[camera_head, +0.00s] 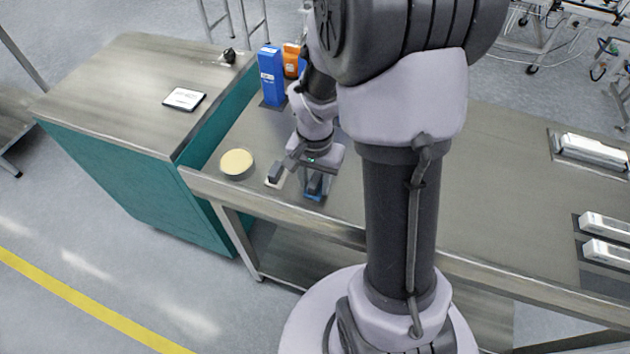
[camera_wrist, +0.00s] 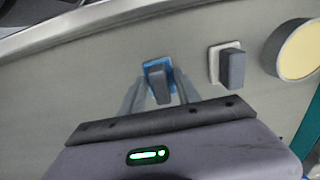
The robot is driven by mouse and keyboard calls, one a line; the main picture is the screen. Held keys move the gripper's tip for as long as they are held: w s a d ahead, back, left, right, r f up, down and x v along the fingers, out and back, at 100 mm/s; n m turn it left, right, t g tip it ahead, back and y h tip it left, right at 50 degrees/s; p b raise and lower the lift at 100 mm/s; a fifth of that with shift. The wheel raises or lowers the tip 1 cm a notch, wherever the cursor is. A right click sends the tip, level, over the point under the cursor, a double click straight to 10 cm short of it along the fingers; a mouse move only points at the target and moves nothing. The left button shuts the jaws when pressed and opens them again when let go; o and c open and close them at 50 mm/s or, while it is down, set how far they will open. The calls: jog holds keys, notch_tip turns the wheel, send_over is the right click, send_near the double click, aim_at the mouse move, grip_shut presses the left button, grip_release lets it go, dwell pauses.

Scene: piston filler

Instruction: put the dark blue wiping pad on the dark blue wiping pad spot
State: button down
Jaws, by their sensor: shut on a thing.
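The dark blue wiping pad (camera_wrist: 154,66) has a blue base and a dark grey upright grip. My gripper (camera_wrist: 160,88) is shut on this grip, with one finger on each side. In the head view, my gripper (camera_head: 318,178) points down near the front edge of the steel table, and the blue base of the pad (camera_head: 314,197) shows below its fingers. The pad is at or just above the table top; I cannot tell whether it touches. I cannot make out a separate dark blue spot under it.
A similar pad with a white base (camera_wrist: 213,66) stands close beside, also seen in the head view (camera_head: 274,181). A round cream-topped container (camera_head: 237,163) is left of it. Blue (camera_head: 271,76) and orange (camera_head: 292,60) containers stand at the back. The table's front edge is near.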

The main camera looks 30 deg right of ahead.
jog(key=c, duration=0.9)
grip_release()
jog(key=shift+f, duration=0.1)
jog(key=shift+o, duration=0.2)
